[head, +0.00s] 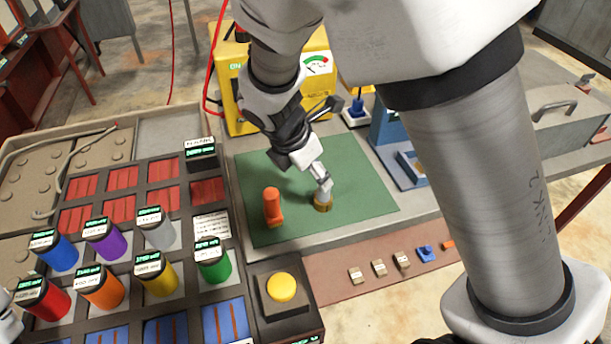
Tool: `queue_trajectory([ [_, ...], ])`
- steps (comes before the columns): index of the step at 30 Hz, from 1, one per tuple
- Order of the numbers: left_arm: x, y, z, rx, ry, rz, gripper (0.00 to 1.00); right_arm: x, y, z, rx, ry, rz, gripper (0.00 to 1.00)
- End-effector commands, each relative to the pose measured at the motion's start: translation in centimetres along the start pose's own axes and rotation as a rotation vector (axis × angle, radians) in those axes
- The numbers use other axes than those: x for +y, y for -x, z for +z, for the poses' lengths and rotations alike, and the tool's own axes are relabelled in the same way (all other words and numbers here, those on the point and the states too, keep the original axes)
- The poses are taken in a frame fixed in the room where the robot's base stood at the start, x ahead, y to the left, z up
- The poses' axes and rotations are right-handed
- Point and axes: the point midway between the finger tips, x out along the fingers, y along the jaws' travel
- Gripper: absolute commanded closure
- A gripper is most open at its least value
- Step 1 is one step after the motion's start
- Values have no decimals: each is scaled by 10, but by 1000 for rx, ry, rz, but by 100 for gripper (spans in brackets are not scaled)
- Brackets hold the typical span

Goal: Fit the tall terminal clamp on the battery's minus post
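My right gripper (321,181) reaches down over the green mat (360,212). Its fingers look closed around the top of a small upright grey piece with a brass-coloured round base (323,204). The base is at the mat; I cannot tell whether it touches. The fingers hide part of this piece, and I cannot tell for sure that it is the tall terminal clamp. An upright orange piece with a small foot (272,206) stands on the mat to its left, apart from the gripper. I cannot identify the battery or its minus post.
A panel (122,248) with several coloured cylinders fills the left. A yellow button (282,288) sits at its front right. A yellow box with a gauge (240,92) and a blue fixture (390,132) stand behind. Small parts (380,267) lie in front. My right arm hides much.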

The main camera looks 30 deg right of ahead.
Motion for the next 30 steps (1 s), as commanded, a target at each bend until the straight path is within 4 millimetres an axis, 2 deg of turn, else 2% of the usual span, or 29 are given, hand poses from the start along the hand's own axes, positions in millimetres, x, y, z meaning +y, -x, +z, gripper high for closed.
queue_trajectory([
  [8,0,-11,1,-3,0,0,40,1,-36,-1,3,0,-3,41],
  [15,0,-25,1,-2,0,0,40,4,-76,-1,4,-1,-3,41],
  [22,0,-24,1,-2,0,0,40,4,-77,1,1,-2,-1,41],
  [23,0,-24,1,-2,0,0,40,4,-77,1,1,-2,-1,48],
  [27,0,-24,1,-2,0,0,40,4,-77,1,1,-1,-1,98],
  [30,0,-24,1,-2,0,0,40,4,-78,1,2,-1,-2,100],
])
